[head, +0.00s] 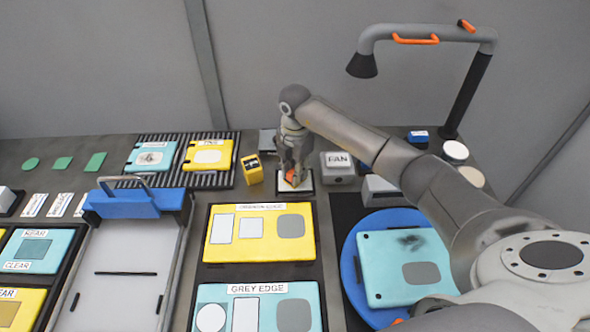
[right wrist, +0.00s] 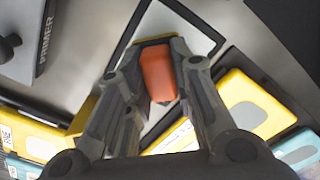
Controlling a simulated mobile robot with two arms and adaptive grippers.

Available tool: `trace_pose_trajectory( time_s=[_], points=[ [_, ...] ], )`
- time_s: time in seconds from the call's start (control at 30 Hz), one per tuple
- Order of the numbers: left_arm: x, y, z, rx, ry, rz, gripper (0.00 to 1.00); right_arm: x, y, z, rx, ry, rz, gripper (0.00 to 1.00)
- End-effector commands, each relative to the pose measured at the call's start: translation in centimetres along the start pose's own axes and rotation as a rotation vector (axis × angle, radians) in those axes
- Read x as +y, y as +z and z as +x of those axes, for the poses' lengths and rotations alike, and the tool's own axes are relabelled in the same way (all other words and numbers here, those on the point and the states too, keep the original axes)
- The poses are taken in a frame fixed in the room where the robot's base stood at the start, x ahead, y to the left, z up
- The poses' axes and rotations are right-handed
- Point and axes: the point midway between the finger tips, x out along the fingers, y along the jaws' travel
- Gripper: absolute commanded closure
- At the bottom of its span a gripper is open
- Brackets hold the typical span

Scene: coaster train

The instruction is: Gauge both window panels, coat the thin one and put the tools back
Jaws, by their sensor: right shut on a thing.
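My right gripper (head: 292,168) is shut on a small orange-red block-like tool (right wrist: 158,72), low at a white pad with a black frame (head: 306,187). Whether the tool touches the pad is unclear. A teal panel (head: 385,290) with a dark smudge and a grey window lies on a blue round turntable (head: 352,285). A yellow panel (head: 260,250) and a teal panel labelled GREY EDGE (head: 270,318) lie in the middle. A small yellow device with a dark face (head: 253,169) stands left of the gripper. My left gripper is out of view.
A black rack (head: 188,180) at the back holds a small teal and a small yellow panel. A tray with a blue clamp bar (head: 135,203) stands left of centre. A FAN box (head: 338,168) stands right of the gripper. A lamp-like arm (head: 470,90) rises behind.

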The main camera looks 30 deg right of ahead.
Motion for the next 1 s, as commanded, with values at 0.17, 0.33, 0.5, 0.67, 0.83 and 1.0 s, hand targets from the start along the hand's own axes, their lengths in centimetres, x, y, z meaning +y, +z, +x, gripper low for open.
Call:
trace_pose_trajectory(
  time_s=[0.17, 0.33, 0.5, 0.67, 0.83, 1.0],
  points=[
    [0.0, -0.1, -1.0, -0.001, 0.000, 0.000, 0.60, 0.0, 0.0, -1.2, 0.000, -0.001, 0.000, 0.96],
    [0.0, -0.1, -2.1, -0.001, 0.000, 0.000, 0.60, 0.0, 0.0, -2.7, -0.001, -0.001, 0.000, 0.96],
    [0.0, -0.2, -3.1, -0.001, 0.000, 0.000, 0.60, 0.0, 0.0, -4.1, -0.001, 0.000, -0.001, 0.96],
    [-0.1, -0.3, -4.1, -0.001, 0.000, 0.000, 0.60, 0.0, 0.0, -5.4, 0.000, 0.000, -0.001, 0.96],
    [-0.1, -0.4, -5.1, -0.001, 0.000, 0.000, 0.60, 0.0, 0.0, -6.7, -0.001, 0.001, -0.001, 0.96],
    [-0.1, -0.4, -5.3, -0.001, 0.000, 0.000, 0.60, 0.0, 0.0, -7.0, 0.000, 0.000, 0.000, 0.96]
  ],
)
